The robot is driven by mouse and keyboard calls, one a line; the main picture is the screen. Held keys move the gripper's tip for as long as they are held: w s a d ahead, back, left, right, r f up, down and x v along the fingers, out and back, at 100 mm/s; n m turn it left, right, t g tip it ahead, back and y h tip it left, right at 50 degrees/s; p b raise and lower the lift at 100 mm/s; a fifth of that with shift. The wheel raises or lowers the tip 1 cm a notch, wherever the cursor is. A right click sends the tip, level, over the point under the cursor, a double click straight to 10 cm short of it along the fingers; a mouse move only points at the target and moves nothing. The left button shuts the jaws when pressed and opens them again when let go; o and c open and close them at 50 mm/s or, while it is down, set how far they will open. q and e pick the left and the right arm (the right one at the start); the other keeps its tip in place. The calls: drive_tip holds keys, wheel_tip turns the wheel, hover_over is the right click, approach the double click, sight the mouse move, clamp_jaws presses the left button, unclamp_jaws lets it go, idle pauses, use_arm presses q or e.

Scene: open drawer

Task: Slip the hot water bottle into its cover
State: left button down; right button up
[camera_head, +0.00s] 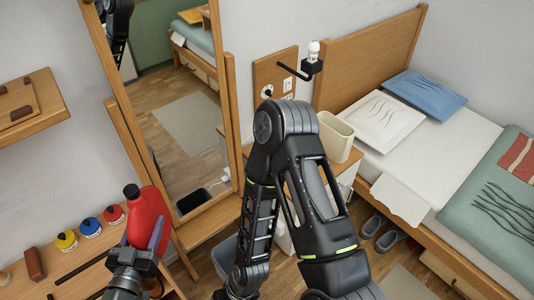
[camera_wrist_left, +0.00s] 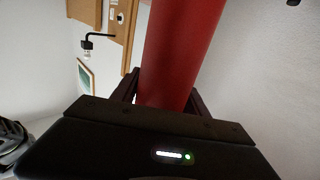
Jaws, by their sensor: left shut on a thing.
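The red hot water bottle (camera_head: 147,212) with a dark stopper stands upright over the wooden shelf at the lower left. My left gripper (camera_head: 143,238) is shut on it. In the left wrist view the red bottle (camera_wrist_left: 180,50) fills the space between the two fingers (camera_wrist_left: 165,98). I cannot make out the bottle's cover in either view. My other arm (camera_head: 310,190) bends across the middle of the head view, and its gripper is not in view.
Yellow, blue and red small pots (camera_head: 90,227) and a brown block (camera_head: 34,264) sit on the shelf (camera_head: 75,283). A tall mirror (camera_head: 180,110) stands behind. A cream bin (camera_head: 335,137) stands on the bedside table, beside the bed (camera_head: 450,150). Slippers (camera_head: 390,239) lie on the floor.

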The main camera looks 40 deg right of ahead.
use_arm(q)
drive_tip(key=w+a+r+n+t+y, duration=0.1)
drive_tip(key=w+a+r+n+y, duration=0.1)
drive_tip(key=a, duration=0.4)
drive_tip(key=w+a+r+n+t+y, duration=0.1)
drive_tip(key=w+a+r+n+y, duration=0.2)
drive_tip(key=a, duration=0.4)
drive_tip(key=w+a+r+n+t+y, duration=0.2)
drive_tip(key=w+a+r+y, duration=0.2)
drive_tip(key=a+r+y, duration=0.1)
drive_tip(key=shift+a+r+n+y, duration=0.35)
drive_tip(key=shift+a+y, duration=0.35)
drive_tip(key=shift+a, duration=0.55)
